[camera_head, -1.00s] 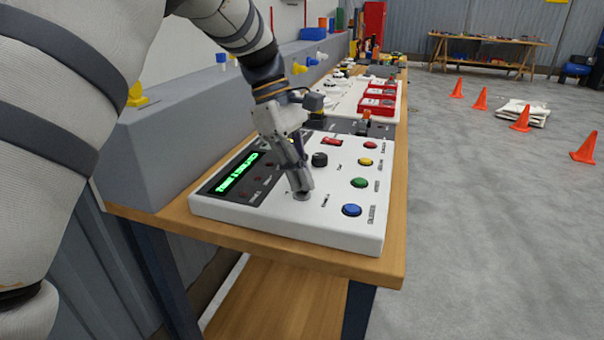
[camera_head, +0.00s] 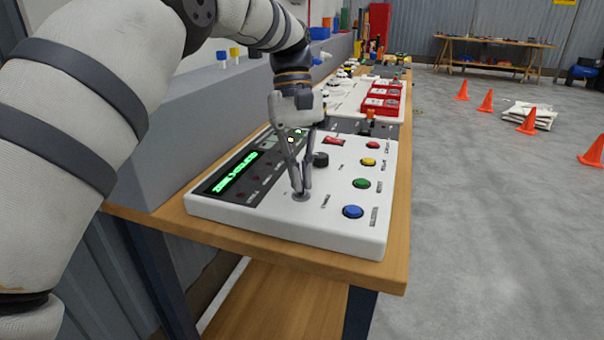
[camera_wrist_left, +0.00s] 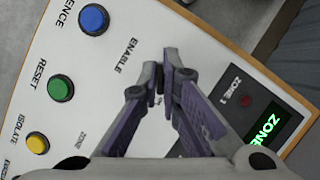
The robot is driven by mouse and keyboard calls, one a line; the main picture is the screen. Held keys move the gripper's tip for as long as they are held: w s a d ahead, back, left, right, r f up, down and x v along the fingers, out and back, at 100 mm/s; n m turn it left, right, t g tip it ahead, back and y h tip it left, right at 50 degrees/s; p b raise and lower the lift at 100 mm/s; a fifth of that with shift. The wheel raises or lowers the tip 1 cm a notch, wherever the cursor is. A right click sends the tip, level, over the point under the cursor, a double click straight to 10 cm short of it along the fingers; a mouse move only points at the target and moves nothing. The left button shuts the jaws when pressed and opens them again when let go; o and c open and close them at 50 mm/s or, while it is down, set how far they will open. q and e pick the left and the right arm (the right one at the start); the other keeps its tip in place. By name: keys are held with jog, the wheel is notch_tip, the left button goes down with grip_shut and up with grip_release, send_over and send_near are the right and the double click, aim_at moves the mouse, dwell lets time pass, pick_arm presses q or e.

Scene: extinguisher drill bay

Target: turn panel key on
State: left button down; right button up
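The white control panel (camera_head: 268,218) lies on the bench, with a lit green display (camera_head: 236,173) at its left side. The panel key's round grey switch base (camera_head: 301,197) is near the front, beside the ENABLE label. My left gripper (camera_head: 301,191) points down at it, its fingertips closed together on the key. In the left wrist view the fingertips (camera_wrist_left: 167,73) nearly meet, with a small thing pinched between them. The fingers hide most of the key, so its angle is not readable. My right gripper is not in view.
Blue (camera_head: 353,211), green (camera_head: 362,183) and yellow (camera_head: 368,161) buttons run along the panel's right side. A black knob (camera_head: 320,159) stands just behind the key. A grey raised ledge (camera_head: 175,140) borders the panel's left. Orange cones (camera_head: 527,123) stand on the floor.

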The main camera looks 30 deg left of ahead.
pick_arm(q)
jog(key=shift+m, duration=0.4)
jog(key=c, duration=1.8)
grip_release()
notch_tip(320, 180, up, 10)
